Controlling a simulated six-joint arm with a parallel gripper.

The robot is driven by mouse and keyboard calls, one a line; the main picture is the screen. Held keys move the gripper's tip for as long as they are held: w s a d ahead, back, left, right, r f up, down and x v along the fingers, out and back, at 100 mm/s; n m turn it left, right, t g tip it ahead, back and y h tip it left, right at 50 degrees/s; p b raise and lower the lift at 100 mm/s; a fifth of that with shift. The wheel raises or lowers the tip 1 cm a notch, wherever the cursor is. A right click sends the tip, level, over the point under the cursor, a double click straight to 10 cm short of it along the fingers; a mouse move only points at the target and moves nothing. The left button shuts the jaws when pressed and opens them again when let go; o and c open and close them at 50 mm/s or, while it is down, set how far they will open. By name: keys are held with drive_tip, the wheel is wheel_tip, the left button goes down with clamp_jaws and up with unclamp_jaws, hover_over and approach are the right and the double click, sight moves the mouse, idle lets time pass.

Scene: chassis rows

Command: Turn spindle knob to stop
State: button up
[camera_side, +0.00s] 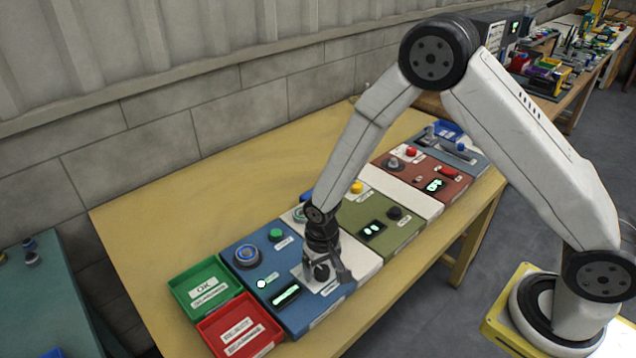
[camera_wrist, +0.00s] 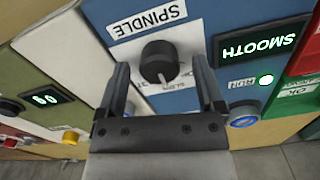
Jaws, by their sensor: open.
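The spindle knob (camera_wrist: 160,62) is a round black knob with a pale pointer line, on a white plate under a label reading SPINDLE. Its pointer faces the lower side of the wrist picture, near small plate lettering partly hidden by my gripper. My gripper (camera_wrist: 162,75) is open, with one finger on each side of the knob; I cannot tell whether either finger touches it. In the side view my gripper (camera_side: 325,272) is low over the white plate on the blue panel (camera_side: 238,262), and the knob (camera_side: 321,271) shows beside the fingers.
The display (camera_wrist: 262,45) reads SMOOTH, and a lit RUN lamp (camera_wrist: 266,79) and a blue-ringed button (camera_wrist: 243,112) are near it. Green (camera_side: 180,282) and red (camera_side: 210,325) trays stand left of the panel. Other panels with knobs and buttons continue to the right.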

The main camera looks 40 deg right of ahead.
drive_tip(key=shift+f, duration=0.1)
clamp_jaws()
drive_tip(key=shift+n, duration=0.4)
drive_tip(key=n, duration=0.9)
idle(0.4)
drive_tip(key=shift+s, duration=0.1)
idle(0.4)
unclamp_jaws()
